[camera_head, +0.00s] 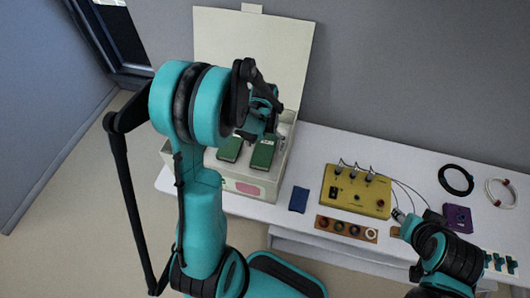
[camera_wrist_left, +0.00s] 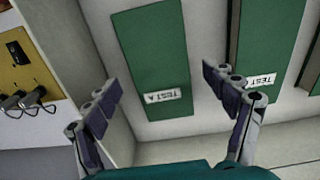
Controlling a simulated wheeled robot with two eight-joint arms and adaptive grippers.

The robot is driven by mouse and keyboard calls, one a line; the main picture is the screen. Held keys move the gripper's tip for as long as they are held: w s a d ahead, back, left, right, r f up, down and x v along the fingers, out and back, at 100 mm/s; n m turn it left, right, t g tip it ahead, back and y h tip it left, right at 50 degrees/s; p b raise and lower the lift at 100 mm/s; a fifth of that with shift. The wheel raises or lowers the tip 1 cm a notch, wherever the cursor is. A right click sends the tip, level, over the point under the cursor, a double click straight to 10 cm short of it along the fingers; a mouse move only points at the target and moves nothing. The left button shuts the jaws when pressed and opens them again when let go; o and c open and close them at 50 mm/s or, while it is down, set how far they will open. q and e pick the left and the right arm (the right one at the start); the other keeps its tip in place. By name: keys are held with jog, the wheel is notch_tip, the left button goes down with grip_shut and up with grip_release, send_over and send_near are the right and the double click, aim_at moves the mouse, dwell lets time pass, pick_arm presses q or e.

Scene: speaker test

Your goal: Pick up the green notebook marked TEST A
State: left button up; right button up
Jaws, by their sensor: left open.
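The green notebook marked TEST A (camera_wrist_left: 155,50) lies flat in a pale open box, its white label toward my gripper in the left wrist view. By its place nearer the yellow device, it is the right-hand green notebook (camera_head: 262,154) in the head view. A second green notebook (camera_wrist_left: 266,38) with a partly covered TEST label lies beside it; it also shows in the head view (camera_head: 229,150). My left gripper (camera_wrist_left: 160,92) is open and empty, its fingers apart on either side of the TEST A label. My right gripper (camera_head: 402,217) is small at lower right; its jaws are unclear.
The pale box (camera_head: 180,157) has walls around the notebooks and a raised lid (camera_head: 225,40) behind. A yellow device (camera_head: 345,200), a dark blue item (camera_head: 299,199), a brown strip of rings (camera_head: 345,228) and a black cable coil (camera_head: 456,180) are on the white table.

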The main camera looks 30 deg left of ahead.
pick_arm(q)
jog(key=shift+f, duration=0.85)
jog(key=c, duration=1.3)
jog(key=shift+c, duration=0.2)
